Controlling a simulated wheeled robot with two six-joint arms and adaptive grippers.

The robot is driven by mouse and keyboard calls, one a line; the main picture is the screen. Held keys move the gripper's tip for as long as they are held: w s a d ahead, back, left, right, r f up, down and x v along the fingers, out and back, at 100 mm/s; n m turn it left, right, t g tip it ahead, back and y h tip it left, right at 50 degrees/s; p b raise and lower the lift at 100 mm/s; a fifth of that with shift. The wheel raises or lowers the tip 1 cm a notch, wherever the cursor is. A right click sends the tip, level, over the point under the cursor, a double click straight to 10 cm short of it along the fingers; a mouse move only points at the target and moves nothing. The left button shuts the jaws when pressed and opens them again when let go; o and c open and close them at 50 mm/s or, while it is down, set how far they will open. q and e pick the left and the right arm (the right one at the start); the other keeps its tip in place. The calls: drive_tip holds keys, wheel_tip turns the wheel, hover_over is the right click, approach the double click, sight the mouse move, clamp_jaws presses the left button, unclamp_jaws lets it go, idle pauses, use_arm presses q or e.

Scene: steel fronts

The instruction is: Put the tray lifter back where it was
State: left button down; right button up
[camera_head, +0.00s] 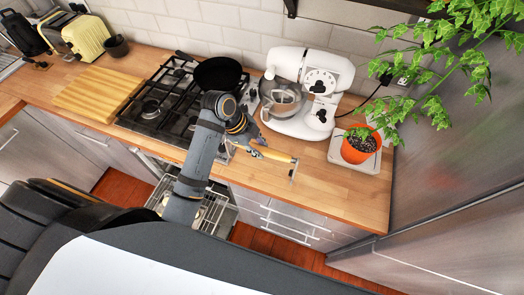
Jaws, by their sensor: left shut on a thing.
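The tray lifter (277,155) has a yellow handle and a metal end that points to the right. My left gripper (256,148) is shut on the tray lifter near its left end. In the picture the lifter is over the front part of the wooden counter, just right of the gas hob. I cannot tell whether it touches the counter or is held above it. My right gripper is not in view.
A white stand mixer (305,92) and an orange plant pot (361,145) stand to the right. A black pan (218,73) sits on the gas hob (165,100), with a wooden board (98,93) to its left. A wire rack (212,213) shows below the counter front.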

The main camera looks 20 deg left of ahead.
use_arm(q)
drive_tip(key=shift+w+d+f, duration=0.1)
drive_tip(key=shift+d+f, duration=0.15)
drive_tip(key=shift+f, duration=0.05)
drive_tip(key=shift+d+f, duration=0.25)
wheel_tip(320, 180, down, 2)
drive_tip(key=shift+f+p, duration=0.15)
drive_tip(key=shift+p, duration=1)
drive_tip(key=shift+f, duration=0.45)
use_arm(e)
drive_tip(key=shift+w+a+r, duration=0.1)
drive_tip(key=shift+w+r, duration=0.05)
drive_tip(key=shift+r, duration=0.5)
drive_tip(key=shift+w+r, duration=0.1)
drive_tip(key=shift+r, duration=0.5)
use_arm(q)
drive_tip(key=shift+a, duration=0.1)
drive_tip(key=c, duration=1.1)
unclamp_jaws()
drive_tip(key=shift+o, duration=0.2)
